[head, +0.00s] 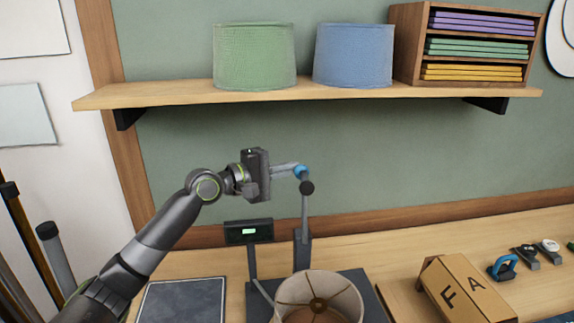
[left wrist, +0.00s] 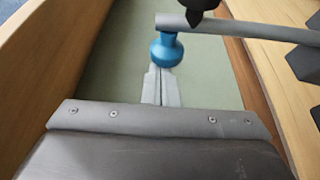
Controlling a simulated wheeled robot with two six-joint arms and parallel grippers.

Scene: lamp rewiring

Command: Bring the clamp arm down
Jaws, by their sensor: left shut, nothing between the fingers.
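The clamp arm (head: 305,212) stands raised, nearly upright, above its grey post (head: 302,252). It has a blue knob (head: 300,171) at its top end and a black pad (head: 306,187) just below. In the left wrist view the clamp arm (left wrist: 255,29) crosses the top, with the blue knob (left wrist: 166,52) near its end. My left gripper (head: 296,168) is shut and empty, its fingertips right at the blue knob; I cannot tell if they touch it. A cream lampshade (head: 345,292) sits below, in front of the post. My right gripper is not in view.
A small display unit (head: 249,232) stands left of the post. A shelf (head: 170,95) with green (head: 254,55) and blue (head: 353,55) shades hangs above my gripper. A cardboard box (head: 468,290) and small parts lie at right. A dark square mat (head: 182,302) lies left.

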